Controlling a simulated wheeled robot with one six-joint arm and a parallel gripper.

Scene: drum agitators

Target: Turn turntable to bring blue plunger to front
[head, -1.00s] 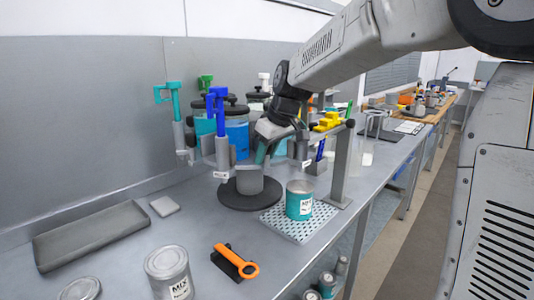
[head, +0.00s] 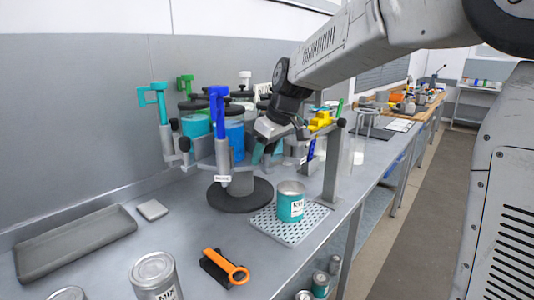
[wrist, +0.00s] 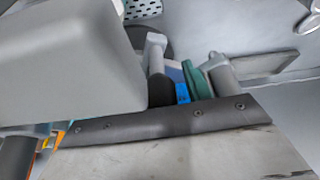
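The turntable's dark round base (head: 252,200) stands on the bench with a grey post in its middle. Plungers in grey sleeves stand around it. The blue plunger (head: 219,118) is on the near side, left of the post, upright. A teal plunger (head: 161,105) is at the left, a green one (head: 185,86) at the back left, a white one (head: 245,78) at the back. My gripper (head: 262,152) points down among the turntable's right-hand parts. Its fingertips are partly hidden, and contact is unclear. The wrist view shows blue and teal pieces close beyond its grey body.
A teal can (head: 290,205) stands on a perforated plate (head: 281,233) right of the turntable. A grey post with a yellow part (head: 320,120) rises behind it. An orange-handled tool (head: 225,265), grey cans (head: 155,275) and a shallow tray (head: 75,240) lie nearer.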

